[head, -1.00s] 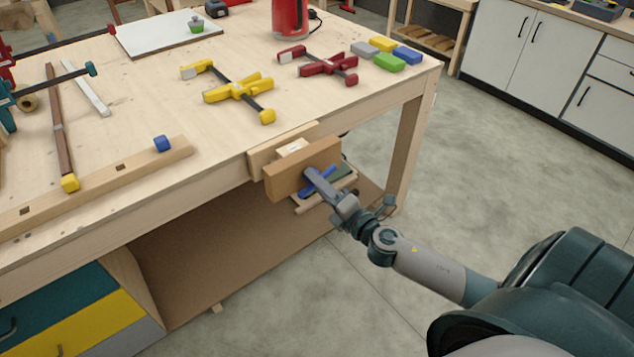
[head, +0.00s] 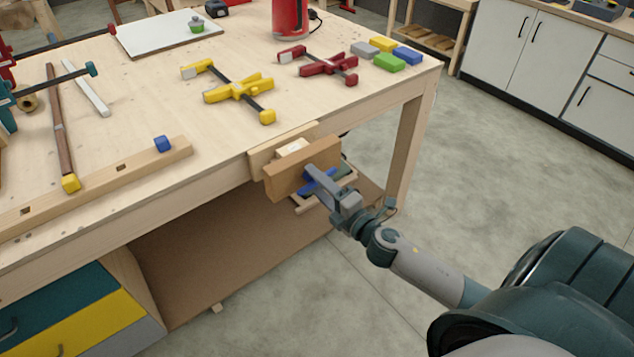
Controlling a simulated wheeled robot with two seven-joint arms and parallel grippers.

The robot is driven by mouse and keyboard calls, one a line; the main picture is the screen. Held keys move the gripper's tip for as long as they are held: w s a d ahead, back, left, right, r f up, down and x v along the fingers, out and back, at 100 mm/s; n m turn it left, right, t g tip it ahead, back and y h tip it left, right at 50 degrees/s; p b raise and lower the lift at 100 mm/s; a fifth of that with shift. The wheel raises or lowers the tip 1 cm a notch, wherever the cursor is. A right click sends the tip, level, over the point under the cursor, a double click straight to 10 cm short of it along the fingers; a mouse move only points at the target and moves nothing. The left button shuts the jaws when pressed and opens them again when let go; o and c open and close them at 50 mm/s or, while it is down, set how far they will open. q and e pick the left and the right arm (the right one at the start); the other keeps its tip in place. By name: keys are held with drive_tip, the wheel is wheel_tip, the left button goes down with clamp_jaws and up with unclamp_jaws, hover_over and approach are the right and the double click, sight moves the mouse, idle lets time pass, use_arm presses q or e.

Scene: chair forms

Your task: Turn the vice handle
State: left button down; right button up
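The vice (head: 283,183) is mounted on the front edge of the workbench near its right corner, with a brown wooden front jaw. A small pale block (head: 293,147) shows between the jaws. The blue vice handle (head: 311,187) is on the front of the jaw, partly hidden behind my gripper. My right gripper (head: 318,181) reaches in from the lower right, with its grey fingers at the handle. The fingers overlap the handle in the picture, and their gap is hidden, so I cannot tell whether they grip it. My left gripper is out of view.
Yellow clamps (head: 236,90) and red clamps (head: 326,66) lie on the bench (head: 215,135), beside several coloured blocks (head: 389,62). A red container (head: 289,18) stands at the back. The bench leg (head: 404,150) is right of the vice. The floor (head: 500,180) on the right is clear.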

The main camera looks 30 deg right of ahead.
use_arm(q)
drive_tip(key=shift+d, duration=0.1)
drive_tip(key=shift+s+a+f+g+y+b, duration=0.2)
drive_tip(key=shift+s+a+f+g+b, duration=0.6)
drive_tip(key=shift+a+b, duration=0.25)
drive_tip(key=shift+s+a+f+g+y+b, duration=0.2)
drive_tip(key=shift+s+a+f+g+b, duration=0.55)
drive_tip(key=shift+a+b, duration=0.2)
use_arm(e)
drive_tip(key=s+d, duration=0.1)
drive_tip(key=s, duration=1.6)
drive_tip(key=shift+s+d, duration=0.2)
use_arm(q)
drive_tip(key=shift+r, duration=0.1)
